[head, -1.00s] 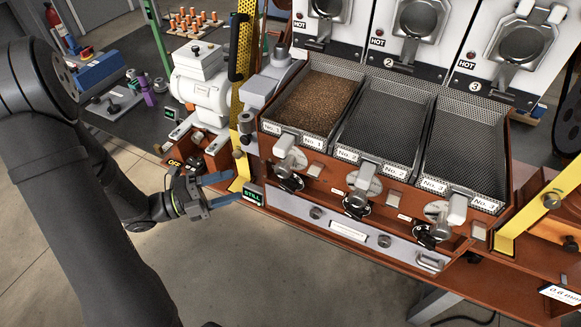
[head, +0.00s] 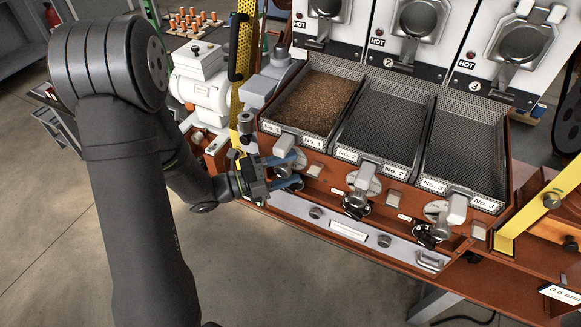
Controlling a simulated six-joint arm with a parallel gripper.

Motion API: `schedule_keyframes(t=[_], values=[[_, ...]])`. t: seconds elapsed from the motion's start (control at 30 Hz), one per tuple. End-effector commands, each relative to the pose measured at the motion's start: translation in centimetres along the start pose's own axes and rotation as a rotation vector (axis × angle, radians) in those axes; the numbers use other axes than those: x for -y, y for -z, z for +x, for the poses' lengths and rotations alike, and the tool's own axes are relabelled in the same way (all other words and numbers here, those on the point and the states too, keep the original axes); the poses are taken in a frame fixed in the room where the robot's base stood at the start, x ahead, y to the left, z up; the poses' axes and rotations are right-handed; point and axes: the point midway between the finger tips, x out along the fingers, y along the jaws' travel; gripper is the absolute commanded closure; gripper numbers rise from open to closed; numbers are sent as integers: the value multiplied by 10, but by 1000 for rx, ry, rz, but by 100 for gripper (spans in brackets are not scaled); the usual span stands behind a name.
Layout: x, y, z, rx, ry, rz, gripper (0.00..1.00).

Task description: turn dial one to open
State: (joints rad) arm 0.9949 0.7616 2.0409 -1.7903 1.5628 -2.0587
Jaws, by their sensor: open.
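Dial two's knob (head: 364,180) and dial three's knob (head: 456,207) stand further right, clear of my gripper.
Tray No. 1 holds brown beans; trays No. 2 (head: 385,121) and No. 3 (head: 464,151) look empty. A yellow perforated post (head: 240,75) stands just left of dial one. A grey drawer front (head: 345,232) runs below the dials. White roaster fronts marked HOT stand behind.

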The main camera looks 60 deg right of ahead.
Motion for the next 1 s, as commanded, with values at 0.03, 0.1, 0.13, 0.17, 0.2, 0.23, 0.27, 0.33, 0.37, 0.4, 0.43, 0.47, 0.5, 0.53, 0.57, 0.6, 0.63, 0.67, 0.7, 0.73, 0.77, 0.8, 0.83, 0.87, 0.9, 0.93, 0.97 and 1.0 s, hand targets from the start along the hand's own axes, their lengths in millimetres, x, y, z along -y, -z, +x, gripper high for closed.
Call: schedule_keyframes(t=[0.03,0.1,0.13,0.17,0.2,0.23,0.27,0.33,0.37,0.4,0.43,0.47,0.5,0.53,0.57,0.6,0.63,0.67,0.7,0.73,0.77,0.8,0.83,0.87,0.9,0.93,0.97,1.0], values=[[0,0,4,-2,0,0,43],[0,1,8,-2,0,0,43],[0,1,8,-2,0,0,43],[0,1,9,-1,0,0,43],[0,0,10,-1,1,0,43],[0,0,10,-1,1,0,43],[0,0,10,0,1,0,43],[0,0,10,0,1,0,43],[0,0,10,0,1,0,43],[0,0,10,0,1,0,43],[0,0,10,0,1,0,43],[0,0,10,0,1,0,47],[0,0,10,0,1,0,55],[0,0,10,0,1,0,61],[0,0,10,0,1,0,67],[0,0,10,0,1,0,75],[0,0,10,0,1,0,81],[0,0,10,0,1,0,86],[0,0,10,-1,1,0,87],[0,0,10,-1,1,0,87],[0,0,10,0,0,2,87],[1,0,10,0,-6,8,87],[1,0,10,1,-14,16,87],[0,0,10,2,-26,28,87],[1,0,10,4,-46,51,87],[1,0,10,6,-64,70,87],[0,0,10,8,-83,88,87],[0,0,10,9,-107,113,87]])
